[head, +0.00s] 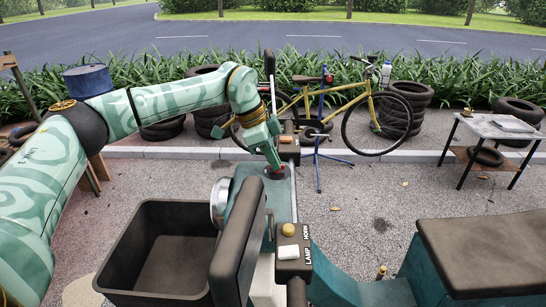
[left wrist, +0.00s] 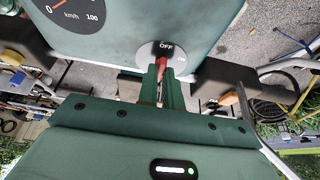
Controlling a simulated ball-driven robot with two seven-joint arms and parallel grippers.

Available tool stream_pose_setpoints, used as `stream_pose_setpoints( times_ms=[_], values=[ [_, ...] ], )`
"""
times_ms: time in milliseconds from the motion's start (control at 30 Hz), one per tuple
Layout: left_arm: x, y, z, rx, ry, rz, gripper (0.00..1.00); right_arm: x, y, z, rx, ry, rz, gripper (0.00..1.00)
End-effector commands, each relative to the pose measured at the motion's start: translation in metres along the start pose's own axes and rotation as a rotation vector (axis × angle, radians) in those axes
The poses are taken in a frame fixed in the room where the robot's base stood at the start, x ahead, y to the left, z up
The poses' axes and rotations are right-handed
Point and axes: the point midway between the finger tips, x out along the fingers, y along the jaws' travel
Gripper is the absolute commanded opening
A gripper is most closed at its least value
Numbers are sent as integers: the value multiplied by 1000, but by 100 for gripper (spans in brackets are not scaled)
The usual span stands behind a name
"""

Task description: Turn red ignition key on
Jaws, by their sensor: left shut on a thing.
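The red ignition key (left wrist: 161,66) sits in a round switch plate (left wrist: 148,52) on the teal dash of the cart. The plate reads OFF above the key, with a fainter mark at its right. My left gripper (left wrist: 161,82) is shut on the key, its two green fingers on either side of it. In the head view my left gripper (head: 274,165) reaches down onto the dash, and a bit of the red key (head: 282,168) shows by its tips. Most of the key is hidden between the fingers. My right gripper is not in view.
A speedometer (left wrist: 72,12) is on the same dash. A black open box (head: 165,212) and a LAMP/HORN switch box (head: 294,252) are nearer me. A brown seat (head: 490,252) is at the right. A yellow bicycle (head: 345,107) and stacked tyres (head: 405,95) stand behind.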

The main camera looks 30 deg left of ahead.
Motion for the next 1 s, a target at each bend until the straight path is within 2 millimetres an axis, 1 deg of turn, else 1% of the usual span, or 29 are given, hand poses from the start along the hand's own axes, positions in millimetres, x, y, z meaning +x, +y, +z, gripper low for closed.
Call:
stream_pose_setpoints(
  times_ms=[167, 367, 700, 833, 1000],
  values=[
    [-2, -1, -1, 47, 0, 20, 0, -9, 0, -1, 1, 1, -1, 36],
    [-4, -2, -3, 166, 0, 69, 0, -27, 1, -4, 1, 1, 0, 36],
    [-5, -5, -4, 454, 0, 189, 0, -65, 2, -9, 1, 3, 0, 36],
    [-4, -7, -5, 567, 1, 235, 0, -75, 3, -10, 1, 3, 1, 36],
    [-3, -8, -5, 704, 1, 290, 0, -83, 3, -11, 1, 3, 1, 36]
  ],
)
